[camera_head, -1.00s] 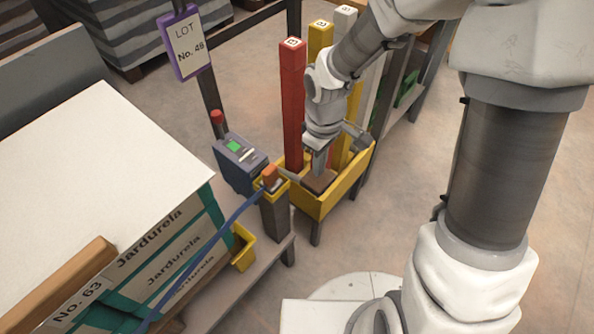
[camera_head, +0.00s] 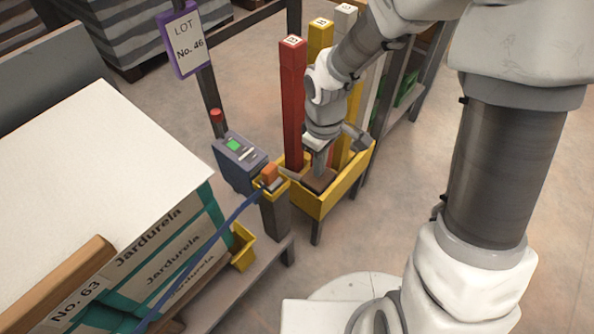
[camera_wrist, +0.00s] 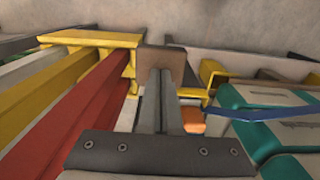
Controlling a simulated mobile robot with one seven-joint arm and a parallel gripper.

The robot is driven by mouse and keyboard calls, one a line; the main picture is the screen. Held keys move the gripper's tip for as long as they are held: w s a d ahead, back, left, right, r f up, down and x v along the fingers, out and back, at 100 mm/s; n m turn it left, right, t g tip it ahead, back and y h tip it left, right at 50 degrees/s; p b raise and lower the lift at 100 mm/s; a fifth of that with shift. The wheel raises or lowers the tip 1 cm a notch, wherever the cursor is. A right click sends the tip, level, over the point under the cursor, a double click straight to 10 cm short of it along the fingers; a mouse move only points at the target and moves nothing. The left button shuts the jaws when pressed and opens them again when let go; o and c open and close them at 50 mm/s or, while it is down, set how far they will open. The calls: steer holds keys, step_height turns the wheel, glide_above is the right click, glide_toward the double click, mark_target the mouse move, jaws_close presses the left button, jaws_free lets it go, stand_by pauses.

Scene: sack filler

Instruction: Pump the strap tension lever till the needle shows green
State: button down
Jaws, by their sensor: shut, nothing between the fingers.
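An orange block (camera_head: 269,174) sits on a yellow bracket on top of a dark post, where the blue strap (camera_head: 232,217) ends. A short grey bar (camera_head: 291,175) sticks out beside it toward my gripper and may be the tension lever. No needle or green zone can be made out. My gripper (camera_head: 319,172) is shut and empty, pointing down over the yellow box, right of the orange block. In the wrist view the closed fingers (camera_wrist: 163,85) end over a brown block (camera_wrist: 160,62), and the orange block (camera_wrist: 217,123) is partly hidden to their right.
The yellow box (camera_head: 345,190) holds upright red (camera_head: 291,105), yellow and grey-white posts close to my arm. A blue-grey unit (camera_head: 238,162) with a green screen stands left of the orange block. A strapped stack (camera_head: 165,250) fills the left. Floor at right is clear.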

step_height(320, 180, down, 3)
steer(key=shift+r+b, duration=0.2)
steer(key=shift+b, duration=0.5)
step_height(320, 180, down, 6)
steer(key=shift+r, duration=0.1)
step_height(320, 180, up, 9)
steer(key=p, duration=0.8)
steer(key=shift+r, duration=0.15)
